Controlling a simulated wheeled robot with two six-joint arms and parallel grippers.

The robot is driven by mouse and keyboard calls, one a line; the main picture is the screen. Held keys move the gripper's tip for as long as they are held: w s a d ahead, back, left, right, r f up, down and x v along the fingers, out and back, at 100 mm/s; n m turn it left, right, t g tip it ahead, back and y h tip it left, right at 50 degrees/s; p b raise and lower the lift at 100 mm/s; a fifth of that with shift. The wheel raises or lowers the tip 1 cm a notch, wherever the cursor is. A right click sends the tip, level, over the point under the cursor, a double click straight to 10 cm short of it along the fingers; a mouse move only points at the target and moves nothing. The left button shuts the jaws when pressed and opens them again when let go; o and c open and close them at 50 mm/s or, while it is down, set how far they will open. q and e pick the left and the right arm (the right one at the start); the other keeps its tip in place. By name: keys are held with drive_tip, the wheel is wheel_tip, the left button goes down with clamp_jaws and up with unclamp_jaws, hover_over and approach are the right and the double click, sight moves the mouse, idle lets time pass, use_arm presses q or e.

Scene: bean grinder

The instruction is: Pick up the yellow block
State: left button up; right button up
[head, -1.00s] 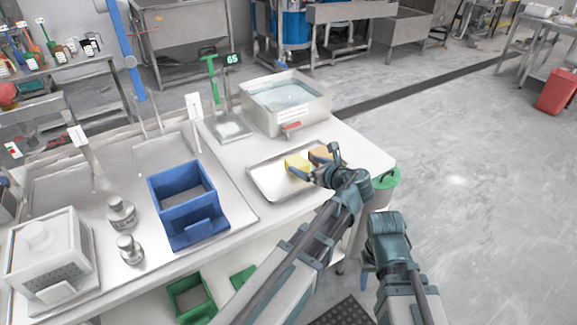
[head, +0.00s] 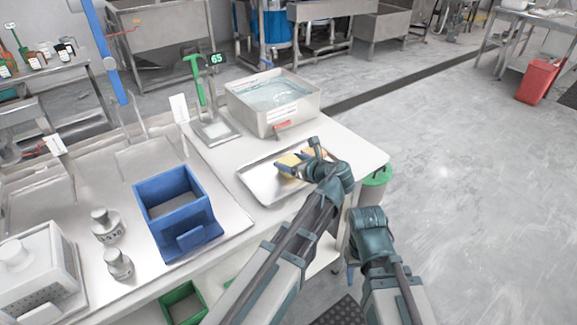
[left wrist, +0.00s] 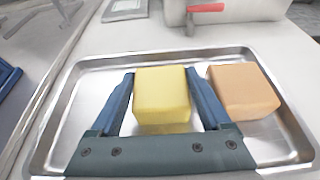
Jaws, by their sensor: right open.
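The yellow block (head: 288,160) lies in a shallow metal tray (head: 262,196) and is partly hidden by my left gripper (head: 299,158) in the head view. In the left wrist view the yellow block (left wrist: 162,92) sits between the two blue fingers of my left gripper (left wrist: 160,80), one at each side. The fingers look open with very little room beside the block; contact is hard to judge. The block appears to rest on the tray. An orange block (left wrist: 243,92) lies just right of the right finger. My right gripper (head: 352,272) is open and empty beside the table.
A metal basin of water (head: 273,100) with a red handle stands behind the tray. A scale with a green post (head: 216,130) is left of it. A blue box (head: 178,210) and metal weights (head: 106,226) stand on the left. A green-rimmed bin (head: 377,175) is beyond the table edge.

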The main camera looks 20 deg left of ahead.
use_arm(q)
drive_tip(key=c, duration=0.9)
drive_tip(key=shift+r, duration=0.2)
use_arm(e)
drive_tip(key=shift+r, duration=0.2)
